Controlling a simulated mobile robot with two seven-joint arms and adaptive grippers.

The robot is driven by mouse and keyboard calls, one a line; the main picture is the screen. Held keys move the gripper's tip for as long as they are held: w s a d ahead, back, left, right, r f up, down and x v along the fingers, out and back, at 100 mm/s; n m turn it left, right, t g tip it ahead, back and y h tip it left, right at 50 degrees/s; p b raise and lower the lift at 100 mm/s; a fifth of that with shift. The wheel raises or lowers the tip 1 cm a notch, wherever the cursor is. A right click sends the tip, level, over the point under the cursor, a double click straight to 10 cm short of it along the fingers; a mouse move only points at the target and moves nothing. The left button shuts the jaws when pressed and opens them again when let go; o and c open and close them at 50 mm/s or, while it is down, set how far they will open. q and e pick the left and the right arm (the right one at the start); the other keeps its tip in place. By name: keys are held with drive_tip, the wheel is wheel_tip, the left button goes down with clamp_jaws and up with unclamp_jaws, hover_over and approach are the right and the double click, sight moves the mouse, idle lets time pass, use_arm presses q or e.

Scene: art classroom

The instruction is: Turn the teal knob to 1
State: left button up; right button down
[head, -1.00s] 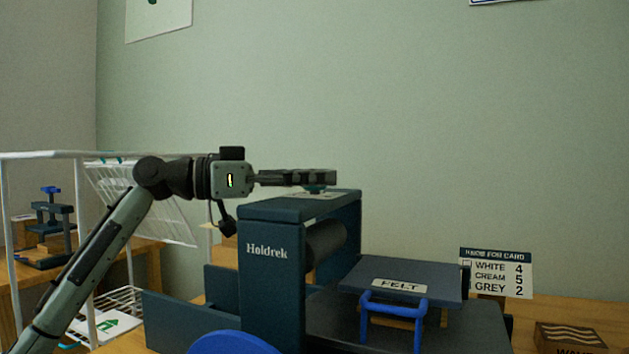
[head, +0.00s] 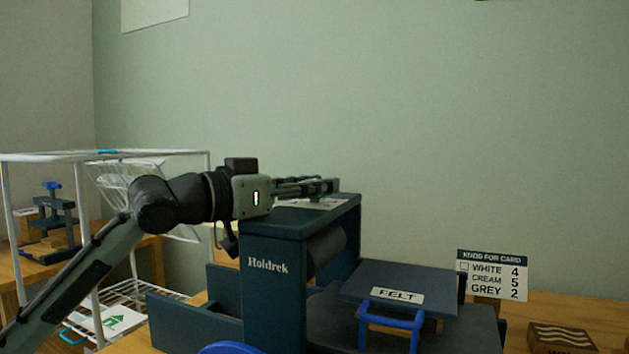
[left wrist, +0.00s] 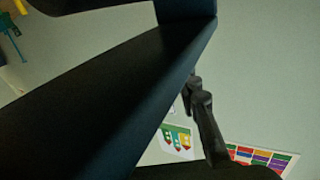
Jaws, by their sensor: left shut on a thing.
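The dark blue Holdrek press (head: 272,270) stands at the middle of the head view. A pale label plate (head: 322,203) lies on its top. My left gripper (head: 328,187) reaches in from the left, level over that top, with its fingers shut on the teal knob. The fingers hide the knob in the head view, so its setting cannot be read. In the left wrist view the dark press body (left wrist: 110,90) fills much of the picture, and a dark finger (left wrist: 205,125) shows beside it. My right gripper is not in view.
A card (head: 492,275) headed "knob for card" lists white 4, cream 5, grey 2. A FELT board (head: 400,285) with a blue handle lies on the press bed. A white wire rack (head: 100,155) stands at left. A wooden block (head: 562,338) sits at right.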

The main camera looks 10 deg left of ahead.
use_arm(q)
drive_tip(key=o, duration=1.2)
drive_tip(key=shift+v, duration=6.05)
